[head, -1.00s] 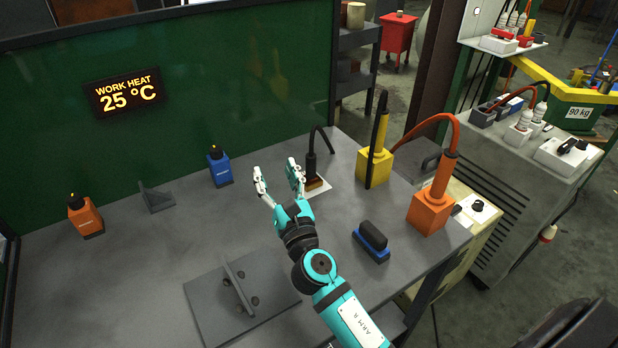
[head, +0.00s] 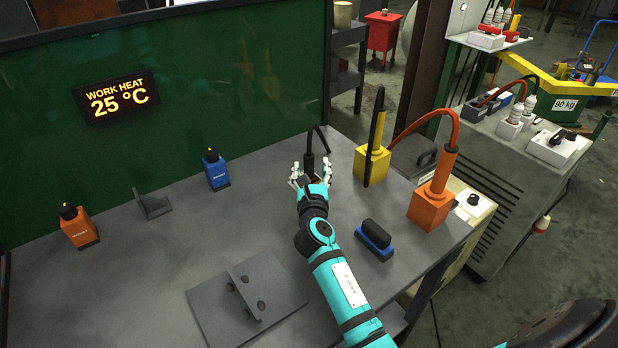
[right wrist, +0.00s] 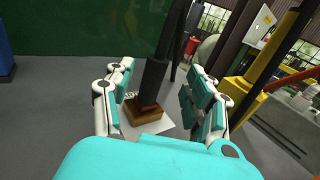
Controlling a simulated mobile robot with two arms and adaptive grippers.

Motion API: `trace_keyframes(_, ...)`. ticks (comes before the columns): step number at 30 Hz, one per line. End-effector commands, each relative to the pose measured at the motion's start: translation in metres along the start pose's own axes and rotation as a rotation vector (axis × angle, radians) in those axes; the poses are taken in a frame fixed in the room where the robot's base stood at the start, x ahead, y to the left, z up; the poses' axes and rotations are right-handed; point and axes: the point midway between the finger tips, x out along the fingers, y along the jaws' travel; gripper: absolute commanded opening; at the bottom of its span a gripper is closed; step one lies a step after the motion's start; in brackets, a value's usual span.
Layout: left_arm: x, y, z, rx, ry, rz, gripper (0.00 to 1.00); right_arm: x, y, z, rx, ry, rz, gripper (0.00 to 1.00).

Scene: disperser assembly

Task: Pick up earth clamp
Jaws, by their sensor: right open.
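The earth clamp appears to be the dark upright handle (head: 309,146) with a brass-coloured block at its foot and a black cable at its top. It stands on a white labelled sheet near the back of the bench. My right gripper (head: 311,171) is open, with its fingers on either side of the clamp. In the right wrist view the clamp (right wrist: 153,83) stands between the two spread fingers, with a gap visible on both sides. Its brass foot (right wrist: 144,110) rests on the sheet. My left gripper is not in view.
A yellow block holder (head: 371,163) and an orange one (head: 430,206) with a hose stand to the right. A blue-based brush (head: 375,240) lies nearer. A welding plate (head: 215,312) is at the front.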

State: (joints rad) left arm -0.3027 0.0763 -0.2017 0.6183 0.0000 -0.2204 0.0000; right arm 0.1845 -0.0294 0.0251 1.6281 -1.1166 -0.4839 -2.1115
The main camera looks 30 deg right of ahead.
Motion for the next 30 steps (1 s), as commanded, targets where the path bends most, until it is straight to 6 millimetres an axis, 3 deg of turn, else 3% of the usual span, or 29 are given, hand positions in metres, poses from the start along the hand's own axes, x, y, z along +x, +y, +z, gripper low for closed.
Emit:
trace_keyframes(5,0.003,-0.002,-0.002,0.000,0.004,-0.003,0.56,0.013,0.002,-0.001,0.001,-0.001,0.000,0.55)
trace_keyframes(13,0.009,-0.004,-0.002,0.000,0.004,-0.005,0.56,0.051,0.004,-0.003,0.001,-0.001,0.001,0.55)
trace_keyframes(22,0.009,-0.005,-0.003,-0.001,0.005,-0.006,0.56,0.055,0.003,-0.003,0.000,-0.001,0.001,0.55)
trace_keyframes(30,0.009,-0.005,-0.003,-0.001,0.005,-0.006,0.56,0.055,0.004,-0.003,0.000,-0.001,0.001,0.20)
